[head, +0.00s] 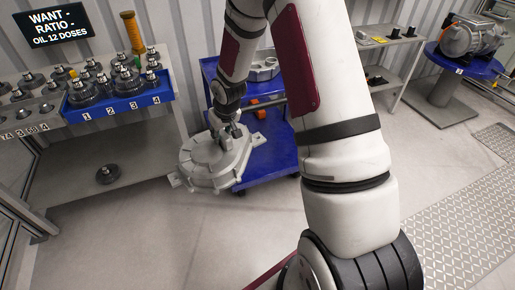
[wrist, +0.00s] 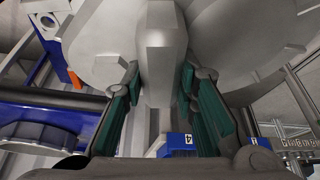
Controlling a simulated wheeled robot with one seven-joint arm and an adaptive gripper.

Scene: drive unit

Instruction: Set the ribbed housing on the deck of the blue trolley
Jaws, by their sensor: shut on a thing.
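The ribbed housing (head: 205,165) is a wide, round grey casting with lugs around its rim. My gripper (head: 228,137) is shut on a raised part of it. In the wrist view, the teal-padded fingers of my gripper (wrist: 162,90) stand on either side of a thick grey rib of the housing (wrist: 160,45). The blue trolley (head: 272,150) is behind and to the right of the housing. In the head view the housing overlaps the left edge of its lower deck, with much of it over the floor. Its height above the deck is hard to tell.
The trolley's upper level carries a grey cast part (head: 262,70), and an orange item (head: 261,113) lies below. A bench at left holds gears and a numbered blue tray (head: 118,105). A round blue table (head: 465,62) bears a motor unit. Floor in front is clear.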

